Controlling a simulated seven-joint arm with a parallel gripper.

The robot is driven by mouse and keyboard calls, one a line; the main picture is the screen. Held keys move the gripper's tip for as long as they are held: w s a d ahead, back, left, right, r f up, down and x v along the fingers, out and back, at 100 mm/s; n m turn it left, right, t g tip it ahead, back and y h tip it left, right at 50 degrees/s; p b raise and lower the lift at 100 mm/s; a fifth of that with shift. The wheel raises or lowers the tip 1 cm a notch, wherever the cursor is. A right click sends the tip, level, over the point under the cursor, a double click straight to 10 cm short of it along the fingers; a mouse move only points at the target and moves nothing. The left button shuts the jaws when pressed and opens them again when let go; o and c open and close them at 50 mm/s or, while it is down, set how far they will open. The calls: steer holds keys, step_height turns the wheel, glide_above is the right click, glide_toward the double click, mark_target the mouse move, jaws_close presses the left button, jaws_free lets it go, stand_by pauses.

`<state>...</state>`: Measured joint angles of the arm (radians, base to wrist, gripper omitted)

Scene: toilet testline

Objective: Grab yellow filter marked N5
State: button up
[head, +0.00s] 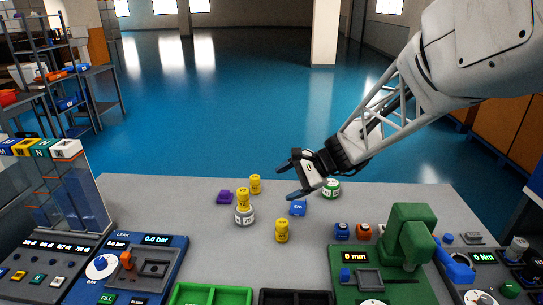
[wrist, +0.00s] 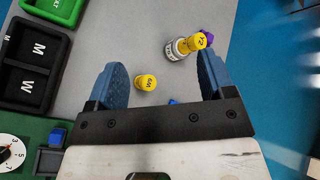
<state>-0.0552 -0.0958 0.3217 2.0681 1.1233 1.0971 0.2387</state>
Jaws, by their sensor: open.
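Several small yellow filters are on the grey table. One yellow filter (head: 282,230) stands alone near the front middle; it also shows between my fingers in the wrist view (wrist: 146,82), its dark top marking too small to read surely. A second yellow filter (head: 244,198) sits on top of a white-grey round piece (head: 244,218); this stack shows near the right finger in the wrist view (wrist: 201,41). A third yellow filter (head: 255,184) stands behind it. I cannot tell which one is N5. My gripper (head: 290,182) is open and empty, above the table's far part.
A purple block (head: 225,197), a blue block (head: 298,208) and a green-and-white round piece (head: 331,188) lie nearby. A green press (head: 408,235) stands at the right. Green (head: 210,294) and black (head: 295,297) trays are in front. A leak tester (head: 130,268) is at left.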

steer(key=w+a+f+m+t+y, duration=0.2)
steer(key=w+a+f+m, duration=0.15)
steer(key=w, duration=0.45)
steer(key=w+a+f+m+t+y, duration=0.1)
steer(key=w+a+f+m+y, duration=0.15)
steer(key=w+f, duration=0.45)
steer(key=m+t, duration=0.6)
steer(key=m, duration=0.2)
glide_toward(259, 179)
steer(key=x, duration=0.4)
steer(key=shift+w+r, duration=0.1)
steer(key=shift+w, duration=0.1)
steer(key=shift+x, duration=1.3)
steer(key=shift+a, duration=0.1)
steer(key=shift+x, duration=2.5)
steer(key=shift+s, duration=0.15)
